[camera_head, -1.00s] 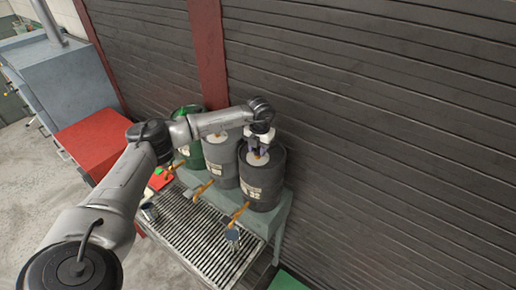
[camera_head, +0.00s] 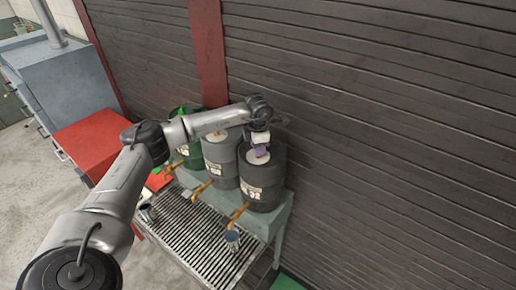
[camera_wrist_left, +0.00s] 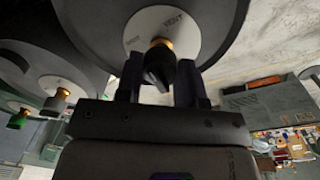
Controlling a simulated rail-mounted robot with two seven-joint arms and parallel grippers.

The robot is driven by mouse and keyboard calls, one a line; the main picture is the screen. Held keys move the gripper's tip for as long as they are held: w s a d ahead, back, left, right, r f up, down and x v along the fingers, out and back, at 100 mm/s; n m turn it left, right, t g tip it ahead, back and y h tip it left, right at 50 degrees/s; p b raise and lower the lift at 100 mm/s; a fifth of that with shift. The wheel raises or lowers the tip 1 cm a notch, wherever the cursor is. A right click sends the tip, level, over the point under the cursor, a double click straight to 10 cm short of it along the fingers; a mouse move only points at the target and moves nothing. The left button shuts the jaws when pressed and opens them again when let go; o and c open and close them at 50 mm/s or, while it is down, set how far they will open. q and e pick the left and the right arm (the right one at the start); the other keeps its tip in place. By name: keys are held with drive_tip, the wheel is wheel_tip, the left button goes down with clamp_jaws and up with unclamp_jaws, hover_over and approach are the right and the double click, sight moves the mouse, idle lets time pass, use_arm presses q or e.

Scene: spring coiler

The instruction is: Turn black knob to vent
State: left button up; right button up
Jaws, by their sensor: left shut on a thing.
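The black knob (camera_wrist_left: 157,68) sits on a brass stem at the middle of a round white plate (camera_wrist_left: 190,28) on top of the dark grey barrel (camera_head: 262,182). The plate reads "VENT" near its upper right part in the left wrist view; a second marking at its left is too small to read. My left gripper (camera_head: 260,151) reaches down onto the barrel top. In the left wrist view its two dark fingers (camera_wrist_left: 160,75) stand on either side of the black knob, shut on it. In the head view the gripper hides the knob. My right gripper is not in view.
A grey barrel (camera_head: 221,160) and a green barrel (camera_head: 190,152) stand to the left on the same bench, with brass taps in front. A slatted grate (camera_head: 195,230) with small cans (camera_head: 232,240) lies below. The dark slatted wall (camera_head: 400,120) is close behind.

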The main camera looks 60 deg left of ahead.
use_arm(q)
drive_tip(key=m, duration=0.3)
drive_tip(key=shift+m+b, duration=0.3)
drive_tip(key=shift+b, duration=0.05)
drive_tip(key=m, duration=0.3)
drive_tip(key=shift+b, duration=0.3)
drive_tip(key=shift+m, duration=0.7)
drive_tip(key=o, duration=0.9)
drive_tip(key=shift+o, duration=0.2)
wheel_tip(320, 180, up, 14)
drive_tip(key=b, duration=0.2)
drive_tip(key=shift+s+d, duration=0.2)
drive_tip(key=shift+s, duration=0.15)
